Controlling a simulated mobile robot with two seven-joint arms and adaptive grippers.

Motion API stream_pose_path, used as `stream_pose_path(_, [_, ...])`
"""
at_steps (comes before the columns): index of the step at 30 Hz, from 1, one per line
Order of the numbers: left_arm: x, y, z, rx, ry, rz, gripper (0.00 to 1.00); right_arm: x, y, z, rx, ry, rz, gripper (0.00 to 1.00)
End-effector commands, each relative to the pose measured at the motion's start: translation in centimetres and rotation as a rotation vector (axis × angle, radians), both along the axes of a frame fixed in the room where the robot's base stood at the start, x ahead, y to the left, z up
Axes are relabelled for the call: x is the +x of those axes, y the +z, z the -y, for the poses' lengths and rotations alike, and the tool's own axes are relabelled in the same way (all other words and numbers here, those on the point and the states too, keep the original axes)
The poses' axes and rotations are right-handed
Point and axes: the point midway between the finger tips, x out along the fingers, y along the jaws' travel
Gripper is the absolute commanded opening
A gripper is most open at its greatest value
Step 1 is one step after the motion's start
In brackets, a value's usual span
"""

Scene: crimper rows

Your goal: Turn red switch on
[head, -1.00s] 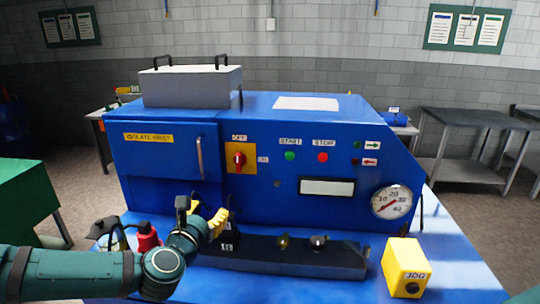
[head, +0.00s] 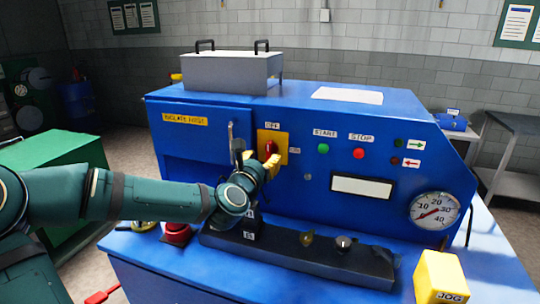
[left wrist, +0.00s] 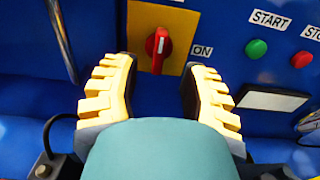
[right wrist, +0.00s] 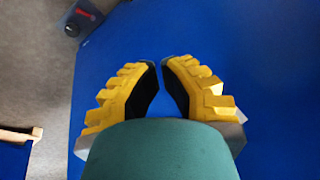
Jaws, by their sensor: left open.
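The red switch (head: 270,148) is a rotary knob on a yellow plate (head: 284,140) on the front of the blue machine. In the left wrist view the red switch (left wrist: 157,47) stands upright, with a white line pointing up and an ON label (left wrist: 202,51) to its right. My left gripper (head: 268,170) is just in front of the plate, its yellow fingers open. In the left wrist view the left gripper (left wrist: 160,75) has its fingers spread to either side below the knob, apart from it. My right gripper (right wrist: 160,62) shows only in its own wrist view, fingers somewhat apart and empty, above a blue surface.
A door handle (head: 231,145) sticks out left of the switch. Green start (head: 323,148) and red stop (head: 358,153) buttons are to the right. A low dark rail (head: 290,250) with knobs and a yellow JOG box (head: 441,278) stand on the blue ledge.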

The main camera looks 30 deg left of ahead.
Motion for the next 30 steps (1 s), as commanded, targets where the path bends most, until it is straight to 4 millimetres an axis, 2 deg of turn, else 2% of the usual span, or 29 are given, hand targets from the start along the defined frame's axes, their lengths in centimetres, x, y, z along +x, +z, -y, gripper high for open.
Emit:
stream_pose_path(6, [2.8,0.0,-0.6,0.001,-0.002,0.003,0.44,0.0,-1.1,-0.1,-0.002,0.001,0.0,0.0])
stream_pose_path(15, [5.5,0.1,-1.2,0.0,-0.001,0.003,0.44,0.0,-1.5,-0.1,-0.003,0.001,0.0,0.0])
stream_pose_path(28, [6.1,0.1,-1.5,0.0,0.0,0.0,0.44,0.0,-1.6,-0.1,-0.003,0.001,0.0,0.0])
stream_pose_path(29, [6.1,0.1,-1.5,0.0,0.0,0.0,0.47,0.0,-1.6,-0.1,-0.003,0.001,0.0,0.0])
stream_pose_path(30, [6.1,0.1,-1.5,0.0,0.0,0.0,0.32,0.0,-1.6,-0.1,-0.003,0.001,0.0,0.0])
